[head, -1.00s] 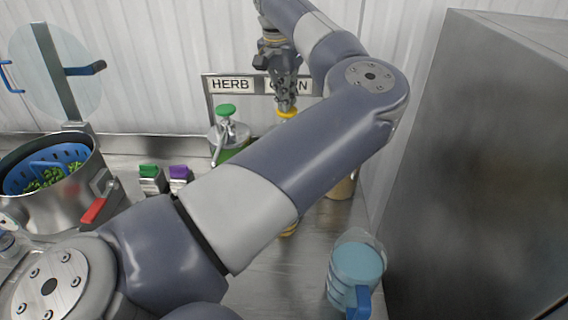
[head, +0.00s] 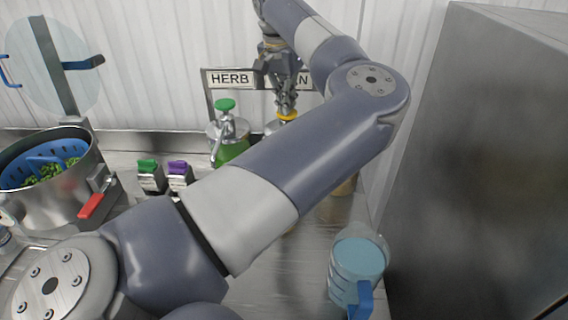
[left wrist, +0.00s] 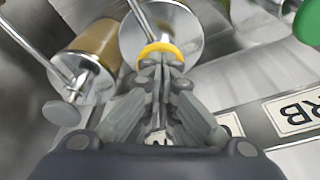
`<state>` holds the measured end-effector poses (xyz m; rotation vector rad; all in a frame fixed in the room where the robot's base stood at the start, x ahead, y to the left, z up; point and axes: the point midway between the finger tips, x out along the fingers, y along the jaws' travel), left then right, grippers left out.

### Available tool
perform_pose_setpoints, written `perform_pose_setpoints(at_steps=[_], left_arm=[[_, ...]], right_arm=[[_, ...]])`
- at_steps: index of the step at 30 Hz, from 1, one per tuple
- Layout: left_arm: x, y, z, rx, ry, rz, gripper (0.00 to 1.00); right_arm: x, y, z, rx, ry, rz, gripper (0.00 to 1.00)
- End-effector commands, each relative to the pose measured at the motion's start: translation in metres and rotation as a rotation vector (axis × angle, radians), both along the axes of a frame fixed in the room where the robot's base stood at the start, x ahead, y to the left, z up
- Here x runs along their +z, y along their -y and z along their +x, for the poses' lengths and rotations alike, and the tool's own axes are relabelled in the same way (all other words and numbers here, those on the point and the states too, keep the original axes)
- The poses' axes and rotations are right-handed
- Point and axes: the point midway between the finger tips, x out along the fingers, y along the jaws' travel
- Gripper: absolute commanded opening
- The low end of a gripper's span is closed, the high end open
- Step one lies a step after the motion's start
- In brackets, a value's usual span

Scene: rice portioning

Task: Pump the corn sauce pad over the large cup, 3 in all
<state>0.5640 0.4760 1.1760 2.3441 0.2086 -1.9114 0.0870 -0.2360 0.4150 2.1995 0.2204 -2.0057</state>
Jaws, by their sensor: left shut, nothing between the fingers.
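The yellow corn sauce pad (head: 287,117) tops a pump jar in front of the partly hidden CORN sign (head: 303,80). My left gripper (head: 285,108) points down with its fingers shut and empty, its tips at the pad's top. In the left wrist view the shut fingertips (left wrist: 160,66) meet the yellow pad (left wrist: 160,50), above a steel jar lid (left wrist: 190,35). My left arm hides most of the corn jar and its spout in the head view. I cannot make out the large cup; the area below the spout is hidden. My right gripper is not in view.
A green-padded herb pump (head: 226,104) stands left of the corn pump. A brown jar (left wrist: 98,40) with a grey pad (left wrist: 62,113) is on its other side. A blue-handled jug (head: 357,262) stands front right by a tall steel wall (head: 480,160). A pot (head: 62,205) sits left.

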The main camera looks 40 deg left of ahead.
Motion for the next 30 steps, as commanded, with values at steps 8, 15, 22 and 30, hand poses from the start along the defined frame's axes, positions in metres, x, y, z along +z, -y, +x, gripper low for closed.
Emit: perform_pose_setpoints(at_steps=[8, 15, 22, 30], left_arm=[[0.012, 0.001, -0.001, 0.000, -0.007, -0.005, 0.00], [0.027, 0.001, -0.001, 0.000, -0.005, -0.004, 0.00], [0.036, 0.000, -0.001, 0.001, -0.004, -0.003, 0.00], [0.035, 0.000, 0.000, 0.001, -0.003, -0.003, 0.00]], right_arm=[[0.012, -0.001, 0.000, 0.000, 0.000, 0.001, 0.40], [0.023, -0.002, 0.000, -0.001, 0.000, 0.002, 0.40], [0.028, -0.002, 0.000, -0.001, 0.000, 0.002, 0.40], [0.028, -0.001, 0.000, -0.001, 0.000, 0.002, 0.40]])
